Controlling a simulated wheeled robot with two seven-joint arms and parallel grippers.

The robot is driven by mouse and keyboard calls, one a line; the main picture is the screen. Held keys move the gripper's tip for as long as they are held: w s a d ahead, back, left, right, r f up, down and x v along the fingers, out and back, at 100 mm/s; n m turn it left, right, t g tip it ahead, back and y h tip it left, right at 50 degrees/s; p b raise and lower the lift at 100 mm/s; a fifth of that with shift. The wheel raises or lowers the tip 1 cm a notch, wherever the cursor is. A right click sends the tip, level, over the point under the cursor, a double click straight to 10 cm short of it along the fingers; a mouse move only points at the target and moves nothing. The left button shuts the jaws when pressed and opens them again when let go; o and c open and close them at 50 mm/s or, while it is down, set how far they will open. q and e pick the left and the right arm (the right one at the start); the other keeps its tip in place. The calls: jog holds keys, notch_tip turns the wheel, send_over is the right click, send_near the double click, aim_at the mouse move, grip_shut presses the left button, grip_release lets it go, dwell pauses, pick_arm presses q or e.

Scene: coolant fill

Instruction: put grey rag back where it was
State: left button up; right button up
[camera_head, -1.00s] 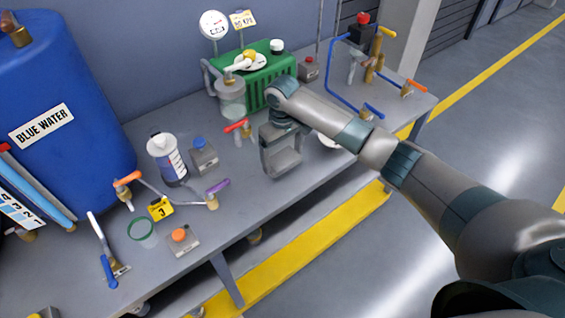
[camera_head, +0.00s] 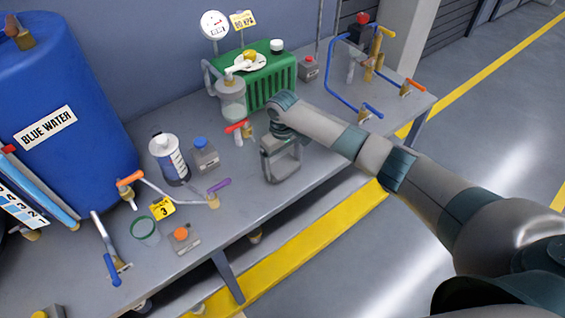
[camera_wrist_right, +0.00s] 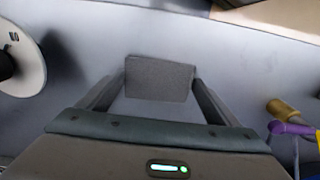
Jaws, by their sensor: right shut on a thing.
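The grey rag (camera_wrist_right: 158,78) shows in the right wrist view as a flat grey rectangle between the fingertips of my right gripper (camera_wrist_right: 160,82). In the head view my right gripper (camera_head: 282,170) points down near the front edge of the bench (camera_head: 240,200), right of the purple-handled valve. It is shut on the rag. The rag is hard to tell from the grey fingers and bench there. I cannot tell whether it touches the bench top. My left gripper is not in view.
The wrist view shows a white round thing (camera_wrist_right: 22,62).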

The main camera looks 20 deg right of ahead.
aim_at(282, 166)
jog(key=shift+f, duration=0.15)
jog(key=o, duration=0.9)
notch_tip(282, 166, up, 12)
jog(key=b, duration=0.2)
jog(key=shift+r+b, duration=0.2)
jog(key=shift+b, duration=0.2)
